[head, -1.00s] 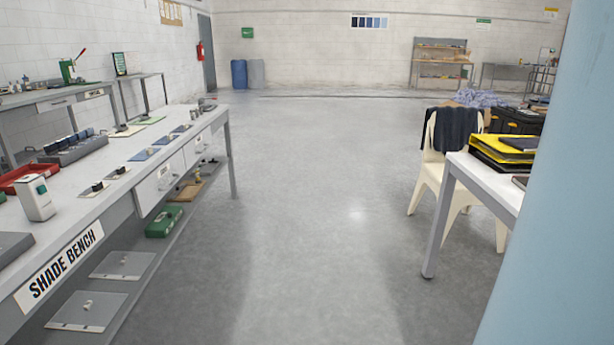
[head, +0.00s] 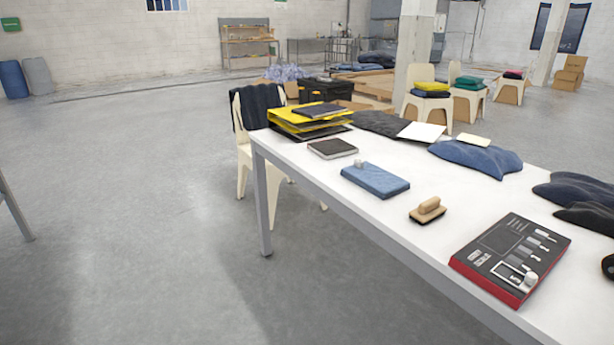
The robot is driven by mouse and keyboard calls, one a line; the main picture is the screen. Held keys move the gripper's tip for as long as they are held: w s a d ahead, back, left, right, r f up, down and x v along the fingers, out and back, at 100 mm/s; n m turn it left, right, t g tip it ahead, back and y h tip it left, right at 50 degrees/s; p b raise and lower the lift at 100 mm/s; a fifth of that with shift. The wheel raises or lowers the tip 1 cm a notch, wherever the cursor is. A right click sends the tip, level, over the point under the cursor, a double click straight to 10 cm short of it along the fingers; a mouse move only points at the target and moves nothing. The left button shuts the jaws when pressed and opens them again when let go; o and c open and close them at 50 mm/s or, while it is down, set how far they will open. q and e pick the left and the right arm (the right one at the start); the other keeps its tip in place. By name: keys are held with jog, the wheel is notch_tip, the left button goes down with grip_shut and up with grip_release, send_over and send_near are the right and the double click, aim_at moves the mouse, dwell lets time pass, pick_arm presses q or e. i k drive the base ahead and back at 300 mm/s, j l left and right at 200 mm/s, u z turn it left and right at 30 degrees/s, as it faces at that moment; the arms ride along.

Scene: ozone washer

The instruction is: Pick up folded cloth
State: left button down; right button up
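A blue, flat, block-shaped folded cloth (head: 382,183) lies on the white table (head: 330,182), near its left long edge, with a small pale knob-like piece on its far left end. A looser blue cloth (head: 475,157) lies behind it to the right. Dark crumpled cloths (head: 575,190) lie at the table's right. A dark cloth (head: 382,122) lies by the binders. I cannot tell for sure which one is the task's cloth. Neither of my grippers is in view.
Around the blue block are a dark box (head: 333,149), a wooden-handled brush (head: 428,210) and a red-edged control panel (head: 512,255). Yellow binders (head: 300,125) are stacked at the far left corner. A cream chair (head: 243,160) stands beside the table.

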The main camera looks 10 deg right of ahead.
aim_at(381, 183)
jog(key=z, duration=0.65)
jog(key=i+l+u, duration=0.15)
jog(key=i, duration=0.15)
jog(key=i+l+u, duration=0.2)
jog(key=i+j, duration=0.05)
jog(key=i, duration=0.05)
